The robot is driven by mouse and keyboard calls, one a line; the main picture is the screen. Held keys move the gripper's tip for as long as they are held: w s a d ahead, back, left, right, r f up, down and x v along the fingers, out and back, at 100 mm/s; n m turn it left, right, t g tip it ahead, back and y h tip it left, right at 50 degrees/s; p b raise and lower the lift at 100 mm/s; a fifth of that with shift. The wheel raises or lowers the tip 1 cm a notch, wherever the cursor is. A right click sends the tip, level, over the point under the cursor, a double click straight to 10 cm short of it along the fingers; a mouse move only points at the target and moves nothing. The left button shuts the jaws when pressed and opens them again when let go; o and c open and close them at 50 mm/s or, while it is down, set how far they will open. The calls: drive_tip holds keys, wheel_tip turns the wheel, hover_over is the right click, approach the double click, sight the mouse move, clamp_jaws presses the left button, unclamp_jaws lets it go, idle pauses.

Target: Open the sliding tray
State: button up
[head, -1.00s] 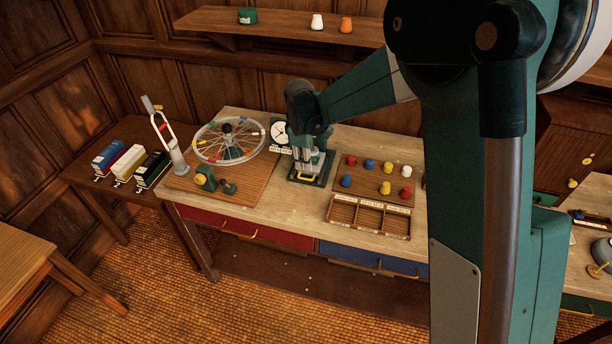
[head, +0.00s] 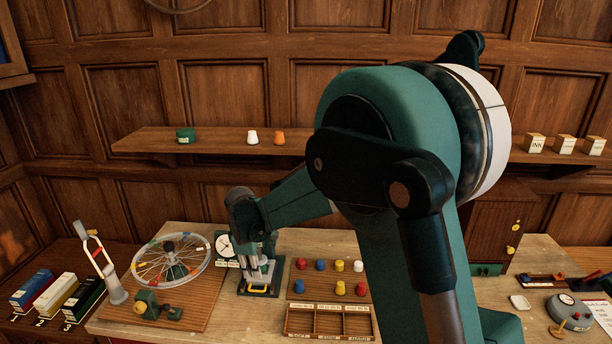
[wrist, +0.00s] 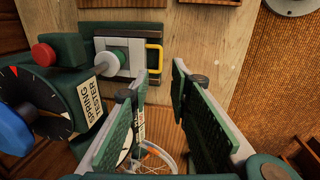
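The sliding tray (wrist: 126,60) is a small dark-framed plate with a pale block on it, at the base of the spring tester (wrist: 85,92). A yellow handle (wrist: 155,58) is on its right edge in the wrist view. In the head view the tray (head: 258,291) sits on the bench, partly hidden by my gripper. My gripper (wrist: 162,74) is open, its two green-padded fingers apart with nothing between them. The fingertips point near the yellow handle, apart from it as far as I can tell.
A spoked wheel (head: 172,262) and a small brass-and-green device (head: 150,308) stand left of the tester. Colored knobs (head: 340,266) on a board and a three-compartment box (head: 328,323) are to the right. A shelf (head: 215,144) runs behind.

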drive_tip(key=s+d+r+m+t+b, duration=0.1)
drive_tip(key=s+d+r+m, duration=0.3)
drive_tip(key=d, duration=0.5)
drive_tip(key=s+d+r+m+t+b, duration=0.1)
drive_tip(key=s+d+r+m+b, duration=0.1)
drive_tip(key=s+d+r, duration=0.5)
drive_tip(key=s+d+r+m+b, duration=0.1)
drive_tip(key=d+r+m, duration=0.2)
drive_tip(key=d, duration=0.8)
drive_tip(key=s+d+f+m+t+b, duration=0.3)
drive_tip(key=s+d+m, duration=0.6)
drive_tip(key=s+d, duration=0.9)
drive_tip(key=s+f, duration=0.1)
drive_tip(key=s, duration=0.2)
drive_tip(key=shift+s+d+f+b, duration=0.2)
drive_tip(key=shift+s+b, duration=0.1)
drive_tip(key=shift+b, duration=0.1)
drive_tip(key=shift+w+a+r, duration=0.1)
